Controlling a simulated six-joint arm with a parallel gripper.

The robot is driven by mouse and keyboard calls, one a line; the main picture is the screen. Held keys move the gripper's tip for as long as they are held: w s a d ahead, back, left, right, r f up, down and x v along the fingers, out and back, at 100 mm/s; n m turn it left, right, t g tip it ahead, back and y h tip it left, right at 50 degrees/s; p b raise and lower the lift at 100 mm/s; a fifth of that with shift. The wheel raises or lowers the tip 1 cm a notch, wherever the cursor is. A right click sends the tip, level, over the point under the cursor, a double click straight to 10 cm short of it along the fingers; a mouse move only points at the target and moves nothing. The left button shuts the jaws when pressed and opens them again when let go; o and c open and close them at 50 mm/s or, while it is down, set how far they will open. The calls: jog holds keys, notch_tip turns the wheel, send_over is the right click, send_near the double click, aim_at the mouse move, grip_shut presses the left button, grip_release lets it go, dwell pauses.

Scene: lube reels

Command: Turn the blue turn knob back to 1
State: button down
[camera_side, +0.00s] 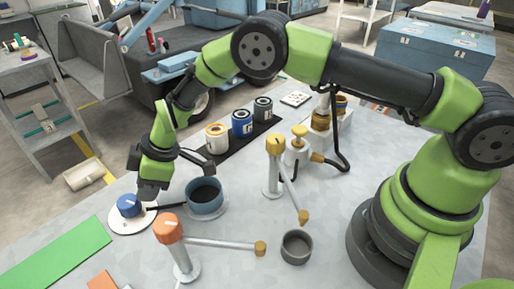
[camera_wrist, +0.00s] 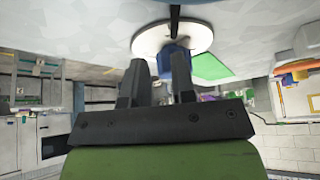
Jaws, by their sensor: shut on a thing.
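The blue turn knob (camera_side: 128,205) sits on a round white plate (camera_side: 123,224) at the left of the table, with a white mark on its top. My gripper (camera_side: 149,193) is low, right at the knob's right side. In the wrist view the two dark fingers (camera_wrist: 160,70) stand a small gap apart, with the blue knob (camera_wrist: 178,54) at their tips; the right finger covers part of it. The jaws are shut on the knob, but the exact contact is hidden. I cannot read any number on the plate.
A blue pot (camera_side: 207,207) with dark contents stands right of the knob; its black handle (camera_side: 168,206) reaches under my gripper. An orange-topped post (camera_side: 168,228) with a lever stands in front, a yellow-topped one (camera_side: 276,147) behind. A green mat (camera_side: 58,252) lies front left.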

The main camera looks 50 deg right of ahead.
jog(key=shift+w+f, duration=0.1)
jog(key=shift+f, duration=0.05)
jog(key=shift+d, duration=0.4)
notch_tip(320, 180, up, 6)
dwell(0.3)
